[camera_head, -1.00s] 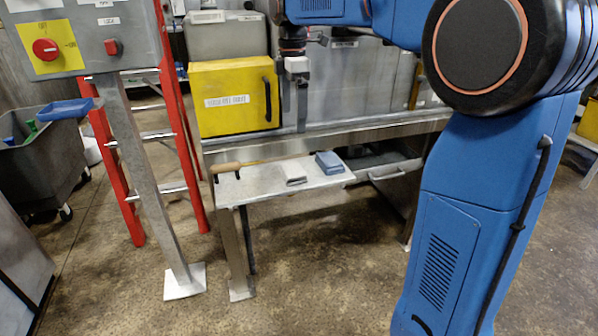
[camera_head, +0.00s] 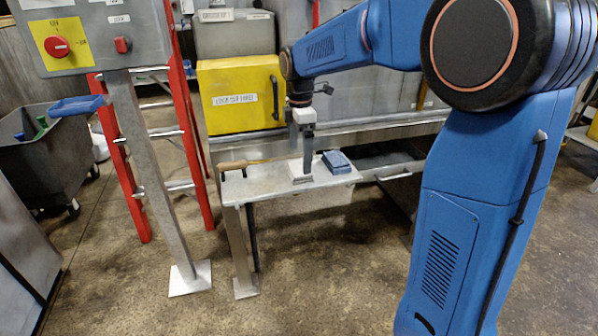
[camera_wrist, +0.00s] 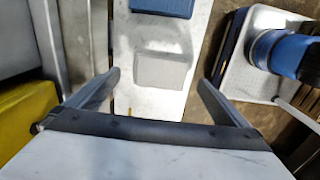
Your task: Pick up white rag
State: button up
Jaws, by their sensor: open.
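The white rag (camera_head: 301,178) is a small, flat, folded block lying on the metal shelf (camera_head: 262,188), near the shelf's middle. My gripper (camera_head: 308,172) points down just above it and partly covers it in the head view. In the wrist view the rag (camera_wrist: 162,70) looks pale grey and lies ahead of the opening between the two fingers. My gripper (camera_wrist: 161,80) is open there, with a finger to either side and nothing between them. I cannot tell the exact height of the fingertips above the shelf.
A blue folded cloth (camera_head: 336,161) lies right beside the rag. A wooden-handled tool (camera_head: 234,165) lies at the shelf's back left. A yellow box (camera_head: 240,94) stands above and behind. A red ladder (camera_head: 185,130) and a control-box post (camera_head: 150,170) stand at the left.

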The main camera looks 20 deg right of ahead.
aim_at(299, 167)
jog(key=shift+a+f, duration=0.15)
jog(key=shift+f, duration=2)
jog(key=c, duration=1.2)
jog(key=shift+r, duration=0.1)
